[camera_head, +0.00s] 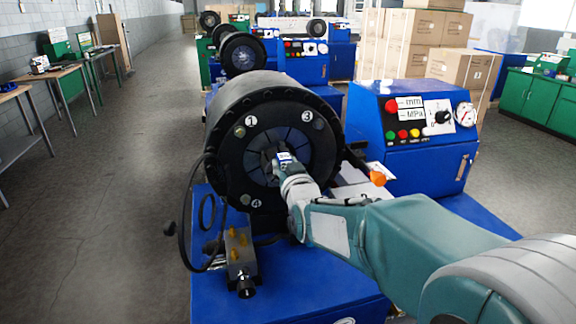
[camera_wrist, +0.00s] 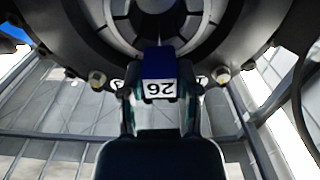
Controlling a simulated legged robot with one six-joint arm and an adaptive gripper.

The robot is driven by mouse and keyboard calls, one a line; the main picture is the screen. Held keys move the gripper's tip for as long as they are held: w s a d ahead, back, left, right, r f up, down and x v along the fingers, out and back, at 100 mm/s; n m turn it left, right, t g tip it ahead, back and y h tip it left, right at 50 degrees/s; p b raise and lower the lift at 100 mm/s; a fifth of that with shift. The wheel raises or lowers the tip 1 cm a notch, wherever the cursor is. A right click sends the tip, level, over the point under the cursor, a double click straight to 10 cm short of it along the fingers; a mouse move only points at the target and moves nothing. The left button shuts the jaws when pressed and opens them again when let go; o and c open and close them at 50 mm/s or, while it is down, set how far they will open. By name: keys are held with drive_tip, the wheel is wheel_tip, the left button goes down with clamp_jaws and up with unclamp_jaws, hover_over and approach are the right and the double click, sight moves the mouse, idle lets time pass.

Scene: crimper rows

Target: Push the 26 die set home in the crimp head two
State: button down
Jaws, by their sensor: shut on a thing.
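The near crimp head (camera_head: 226,150) is a big black round head with a ring of segments around a central opening. White numbers 1, 3 and 4 show on its face; I cannot make out a 2. My gripper (camera_head: 284,166) is at the middle of this face, shut on the 26 die set (camera_head: 285,156). In the wrist view the die set (camera_wrist: 159,65) is a blue block with an upside-down 26 label, between the fingers of my gripper (camera_wrist: 160,100). Its far end overlaps the opening of the crimp head (camera_wrist: 100,35). How deep it sits is hidden.
A blue control cabinet (camera_head: 417,127) with buttons and a gauge stands right of the head. An orange-tipped part (camera_head: 377,178) sticks out beside my arm. The floor at left is clear.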

sight(282, 150)
drive_tip(key=shift+a+r, duration=0.2)
drive_tip(key=shift+r, duration=0.1)
drive_tip(key=shift+d+r, duration=0.1)
drive_tip(key=shift+d, duration=0.35)
drive_tip(key=shift+a, duration=0.25)
drive_tip(key=shift+d, duration=0.4)
drive_tip(key=shift+a, duration=0.15)
idle(0.5)
drive_tip(key=shift+x, duration=3.25)
idle(0.5)
